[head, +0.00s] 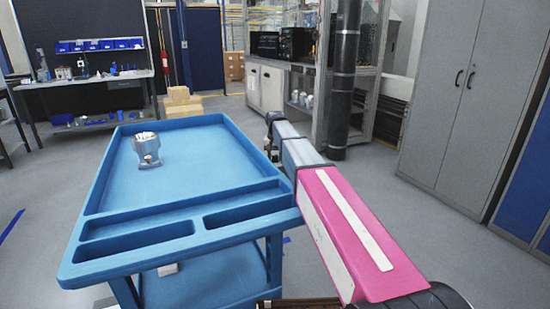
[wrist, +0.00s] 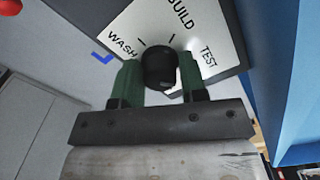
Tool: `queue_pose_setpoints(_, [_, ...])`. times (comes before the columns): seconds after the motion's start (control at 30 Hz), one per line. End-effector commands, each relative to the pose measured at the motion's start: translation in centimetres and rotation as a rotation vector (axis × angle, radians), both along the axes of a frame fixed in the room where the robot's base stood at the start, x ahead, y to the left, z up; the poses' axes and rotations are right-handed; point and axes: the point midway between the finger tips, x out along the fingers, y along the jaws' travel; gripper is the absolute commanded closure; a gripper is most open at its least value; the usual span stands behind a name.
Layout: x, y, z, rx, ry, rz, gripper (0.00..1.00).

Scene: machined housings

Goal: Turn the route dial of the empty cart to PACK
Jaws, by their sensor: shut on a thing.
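A blue cart (head: 105,190) stands in the head view, with one grey metal housing (head: 146,149) on its top tray. My gripper (head: 270,135) is at the cart's right side in the head view. In the wrist view a white dial plate (wrist: 212,22) shows the words WASH, BUILD and TEST. The round black route dial (wrist: 160,67) sits between the green fingers of my gripper (wrist: 159,82), which is shut on it. The word PACK is not visible; the lower plate is hidden by the gripper. I cannot tell which word the dial points to.
A grey cabinet (head: 455,90) stands at the right and a dark vertical pipe (head: 344,80) behind my arm. Cardboard boxes (head: 182,102) and a workbench (head: 85,80) are at the back left. A red part (wrist: 10,6) shows at the wrist view's corner.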

Motion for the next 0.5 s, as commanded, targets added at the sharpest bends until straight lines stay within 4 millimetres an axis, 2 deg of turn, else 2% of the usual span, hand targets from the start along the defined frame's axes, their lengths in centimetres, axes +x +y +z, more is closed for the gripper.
queue_pose_setpoints(0.5, [0.06, 0.02, 0.06, 0.001, -0.001, -0.469, 0.85])
